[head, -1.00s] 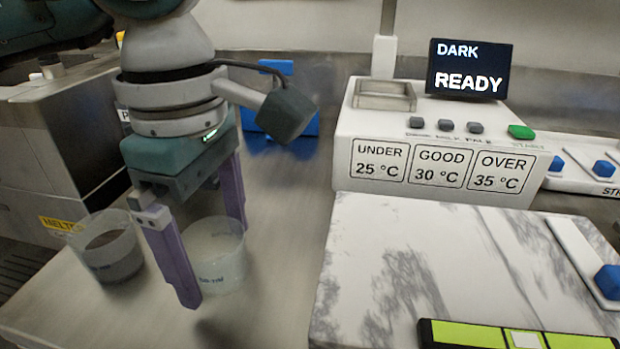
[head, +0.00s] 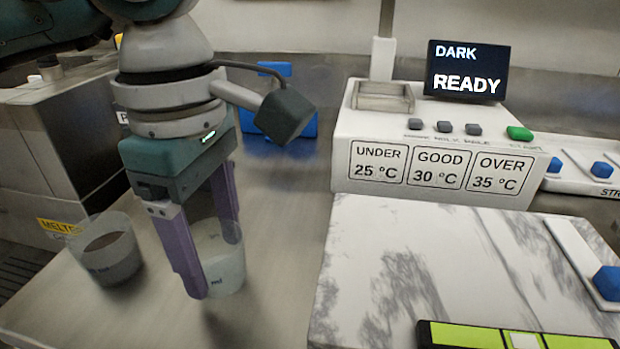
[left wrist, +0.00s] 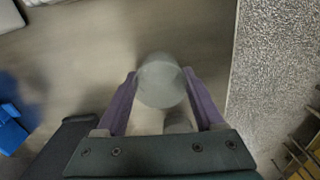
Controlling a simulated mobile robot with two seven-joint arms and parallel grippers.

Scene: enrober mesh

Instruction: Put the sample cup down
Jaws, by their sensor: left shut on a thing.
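A translucent pale cup (head: 226,268) with small markings is between the purple fingers of my left gripper (head: 213,264), in the left part of the head view. The gripper is shut on it, pointing down, one finger on each side. The near finger hides part of the cup. In the left wrist view the same cup (left wrist: 160,82) sits between the fingertips (left wrist: 160,76). The cup is upright, at or just above the steel counter (head: 275,235); I cannot tell if its base touches. My right gripper is not in view.
A second cup (head: 108,262) with dark contents stands left of the gripper, near the machine marked MELTED (head: 50,150). Right are a marble slab (head: 440,255) and a white station (head: 400,130) with a READY screen (head: 468,70). Counter between gripper and slab is clear.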

